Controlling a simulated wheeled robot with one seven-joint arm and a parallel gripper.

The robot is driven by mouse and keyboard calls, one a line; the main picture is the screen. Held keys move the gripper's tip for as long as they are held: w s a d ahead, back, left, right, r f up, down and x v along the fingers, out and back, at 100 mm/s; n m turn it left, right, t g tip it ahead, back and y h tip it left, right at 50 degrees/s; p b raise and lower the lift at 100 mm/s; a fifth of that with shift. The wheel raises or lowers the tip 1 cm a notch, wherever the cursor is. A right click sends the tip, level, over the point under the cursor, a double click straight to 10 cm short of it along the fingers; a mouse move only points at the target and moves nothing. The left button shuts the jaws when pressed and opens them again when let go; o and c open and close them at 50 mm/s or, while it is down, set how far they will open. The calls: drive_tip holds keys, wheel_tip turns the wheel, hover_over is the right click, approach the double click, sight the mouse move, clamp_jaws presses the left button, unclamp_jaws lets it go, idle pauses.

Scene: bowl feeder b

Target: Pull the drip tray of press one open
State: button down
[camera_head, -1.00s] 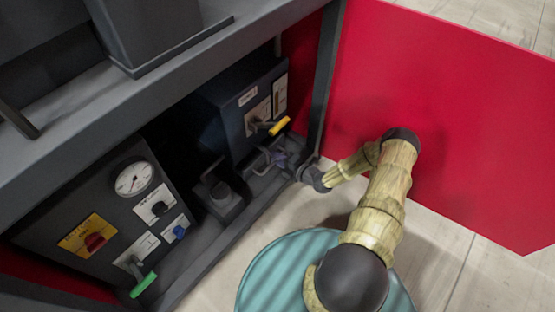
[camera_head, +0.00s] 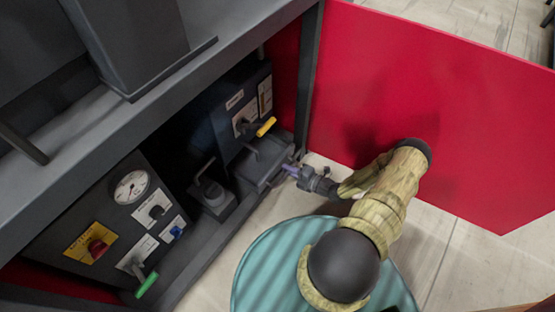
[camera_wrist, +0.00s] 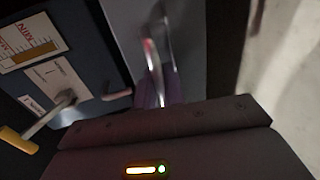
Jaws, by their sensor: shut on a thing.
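The drip tray (camera_head: 262,156) is a dark grey box low in the open cabinet, below the unit with the yellow-handled lever. It stands out from that unit toward the floor in front. Its bar handle (camera_head: 268,184) is on the front face and shows as a shiny bar in the wrist view (camera_wrist: 168,50). My gripper (camera_head: 289,168) is at the tray's front, its purple fingers shut on the handle. The wrist view shows the fingertips (camera_wrist: 160,92) at the bar, partly hidden by the gripper body. How far the tray is out is hard to tell.
A yellow-handled lever (camera_head: 266,126) sits just above the tray. A grey block with a handle (camera_head: 212,192) stands left of it. A gauge panel (camera_head: 132,186) with a green lever (camera_head: 146,285) is farther left. A red panel (camera_head: 420,110) bounds the right. Pale floor (camera_head: 440,250) is clear.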

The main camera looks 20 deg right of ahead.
drive_tip(key=shift+s+d, duration=0.1)
drive_tip(key=shift+s, duration=0.15)
drive_tip(key=c, duration=1.6)
unclamp_jaws()
drive_tip(key=shift+c, duration=0.2)
drive_tip(key=shift+d, duration=0.1)
drive_tip(key=p+v, duration=0.5)
drive_tip(key=v, duration=1.2)
drive_tip(key=shift+p, duration=0.4)
drive_tip(key=shift+s, duration=0.15)
